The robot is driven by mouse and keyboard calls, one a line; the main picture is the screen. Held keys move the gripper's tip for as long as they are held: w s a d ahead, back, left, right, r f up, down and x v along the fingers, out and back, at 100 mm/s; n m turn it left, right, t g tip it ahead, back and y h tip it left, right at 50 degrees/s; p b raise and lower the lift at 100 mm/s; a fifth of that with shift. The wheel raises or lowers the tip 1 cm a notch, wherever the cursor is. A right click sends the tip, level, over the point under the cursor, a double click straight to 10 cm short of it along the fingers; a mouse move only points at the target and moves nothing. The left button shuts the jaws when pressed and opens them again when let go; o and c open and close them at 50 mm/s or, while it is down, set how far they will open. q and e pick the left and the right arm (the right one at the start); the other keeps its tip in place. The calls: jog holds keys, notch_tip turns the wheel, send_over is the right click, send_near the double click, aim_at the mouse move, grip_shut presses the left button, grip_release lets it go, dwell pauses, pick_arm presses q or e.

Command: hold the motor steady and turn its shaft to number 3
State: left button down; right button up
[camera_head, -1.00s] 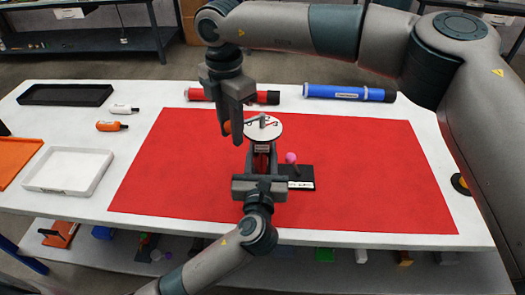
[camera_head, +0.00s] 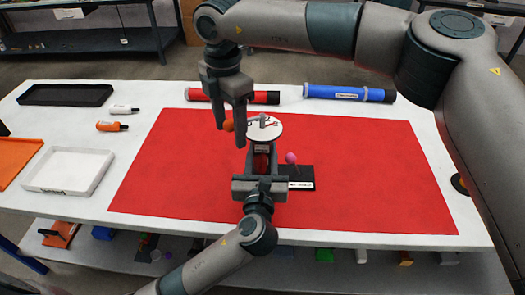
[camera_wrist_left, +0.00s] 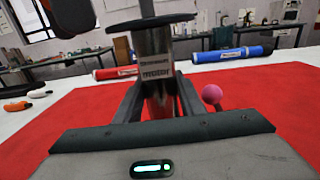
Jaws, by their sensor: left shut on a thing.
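The motor (camera_head: 261,148) stands upright on the red mat, with a white round dial (camera_head: 272,130) and a grey shaft piece on top. The dial's numbers are too small to read. My left gripper (camera_head: 261,174) is shut on the motor's body from the near side. In the left wrist view, the labelled metal body (camera_wrist_left: 155,72) stands between its fingers, under the dark edge of the dial. My right gripper (camera_head: 232,132) points down at the dial's left edge, fingers apart. An orange ball (camera_head: 228,125) shows between its fingers, and I see no firm grip on it.
A pink ball on a stick (camera_head: 291,157) rises from a black base (camera_head: 300,172) just right of the motor. Red (camera_head: 265,97) and blue (camera_head: 350,93) tubes lie behind the mat. A white tray (camera_head: 68,187) is at left. The mat's right side is clear.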

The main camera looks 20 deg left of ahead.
dwell(0.3)
jog(key=shift+r, duration=3.45)
pick_arm(q)
jog(key=c, duration=1.1)
grip_release()
jog(key=v, duration=1.2)
